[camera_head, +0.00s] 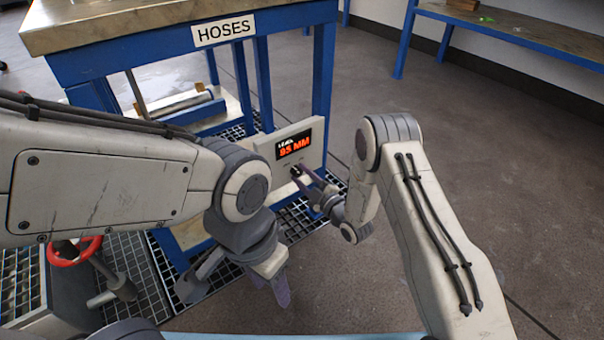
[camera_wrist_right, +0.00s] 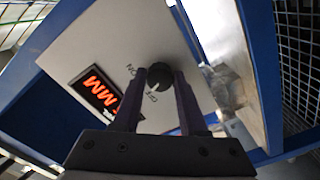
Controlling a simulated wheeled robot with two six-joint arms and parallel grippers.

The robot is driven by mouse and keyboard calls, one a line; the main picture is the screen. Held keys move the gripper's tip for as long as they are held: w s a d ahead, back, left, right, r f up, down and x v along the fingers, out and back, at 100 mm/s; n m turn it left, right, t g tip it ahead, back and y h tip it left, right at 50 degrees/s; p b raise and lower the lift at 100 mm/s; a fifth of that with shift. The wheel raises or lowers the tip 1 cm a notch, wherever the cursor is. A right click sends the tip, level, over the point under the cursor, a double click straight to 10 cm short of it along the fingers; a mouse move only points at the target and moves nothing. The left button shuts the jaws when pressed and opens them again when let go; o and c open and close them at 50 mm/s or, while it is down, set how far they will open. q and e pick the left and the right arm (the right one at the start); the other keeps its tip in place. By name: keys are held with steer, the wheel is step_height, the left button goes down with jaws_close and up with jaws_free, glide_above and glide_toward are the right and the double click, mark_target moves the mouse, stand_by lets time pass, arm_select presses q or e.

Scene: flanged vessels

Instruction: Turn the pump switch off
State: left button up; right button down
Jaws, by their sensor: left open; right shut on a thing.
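The pump switch panel (camera_head: 270,148) is a pale box on the blue frame, with a red readout (camera_head: 294,146) showing 93 MM. In the right wrist view the panel (camera_wrist_right: 107,45) carries a round black switch knob (camera_wrist_right: 159,75) with OFF and ON lettering beside it. My right gripper (camera_head: 300,180) is at the panel below the readout. In the wrist view its fingers (camera_wrist_right: 160,85) are shut on the black knob, one on each side. The knob's pointer direction is hard to tell. My left gripper (camera_head: 240,285) is open and empty, low in front of the frame.
A red handwheel (camera_head: 74,251) and metal grating (camera_head: 130,262) are at lower left. A blue-framed table (camera_head: 520,35) is at upper right. The floor (camera_head: 460,130) on the right is clear.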

steer(key=shift+d+n+p, duration=0.1)
steer(key=shift+n+p, duration=0.35)
steer(key=shift+n, duration=1.15)
steer(key=shift+c, duration=2.2)
jaws_free()
steer(key=p+v, duration=0.5)
steer(key=v, duration=0.5)
steer(key=shift+s+d, duration=0.2)
steer(key=shift+s, duration=0.05)
